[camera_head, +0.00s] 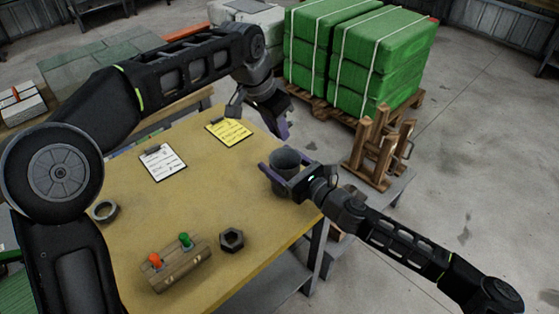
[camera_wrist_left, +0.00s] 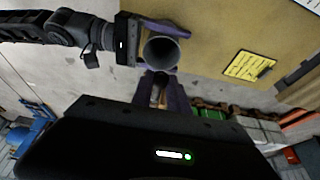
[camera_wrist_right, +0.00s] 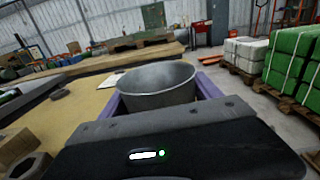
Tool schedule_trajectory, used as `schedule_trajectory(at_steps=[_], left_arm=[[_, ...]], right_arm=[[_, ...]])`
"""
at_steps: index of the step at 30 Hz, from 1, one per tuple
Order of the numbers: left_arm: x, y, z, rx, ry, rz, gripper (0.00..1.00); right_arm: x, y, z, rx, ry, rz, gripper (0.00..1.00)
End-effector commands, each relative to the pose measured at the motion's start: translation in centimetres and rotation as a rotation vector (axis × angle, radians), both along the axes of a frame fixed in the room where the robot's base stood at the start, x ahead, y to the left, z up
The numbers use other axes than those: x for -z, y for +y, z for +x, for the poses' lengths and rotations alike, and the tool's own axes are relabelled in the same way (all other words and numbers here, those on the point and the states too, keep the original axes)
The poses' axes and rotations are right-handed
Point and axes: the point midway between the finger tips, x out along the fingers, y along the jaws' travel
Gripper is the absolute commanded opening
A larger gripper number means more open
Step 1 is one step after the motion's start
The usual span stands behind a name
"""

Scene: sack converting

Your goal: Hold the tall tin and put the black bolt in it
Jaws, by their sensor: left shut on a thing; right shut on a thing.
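The tall tin (camera_head: 285,180) is a grey, open-topped cylinder at the table's far right edge. My right gripper (camera_head: 288,172) is shut on it, with one purple finger on each side. The tin's rim also shows in the right wrist view (camera_wrist_right: 157,76). My left gripper (camera_head: 283,128) is above and just behind the tin, pointing down. In the left wrist view it is shut on the dark bolt (camera_wrist_left: 158,92), which is partly hidden between the fingers. The tin's open mouth (camera_wrist_left: 163,50) shows beside the bolt there, apart from it. I cannot tell whether the tin touches the table.
On the yellow table (camera_head: 205,205) are a yellow clipboard (camera_head: 228,132), a white clipboard (camera_head: 162,163), a hex nut (camera_head: 231,239), a ring (camera_head: 105,211) and a wooden block (camera_head: 176,266) with red and green pieces. A wooden stand (camera_head: 380,145) and green bales (camera_head: 355,55) stand beyond.

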Motion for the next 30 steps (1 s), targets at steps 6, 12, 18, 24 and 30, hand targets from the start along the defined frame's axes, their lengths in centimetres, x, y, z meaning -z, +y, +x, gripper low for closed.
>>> schedule_trajectory(at_steps=[6,12,18,24,30], left_arm=[[0.00,-0.18,0.17,0.000,0.000,0.000,0.00],[0.00,-0.57,0.57,0.000,0.000,0.000,0.00],[-0.01,-0.76,0.74,0.000,0.000,0.000,0.00],[-0.01,-0.75,0.74,0.000,0.000,0.000,0.00],[0.09,-0.74,0.73,0.000,0.000,0.000,0.00]], right_arm=[[0.00,-0.01,0.01,0.000,0.000,0.000,0.31],[0.00,-0.01,0.01,0.000,0.000,0.000,0.31],[0.00,-0.01,0.01,0.000,0.000,0.000,0.31],[0.01,-0.01,0.01,0.000,0.000,0.000,0.31],[0.01,-0.01,0.01,0.000,0.000,0.000,0.31]])
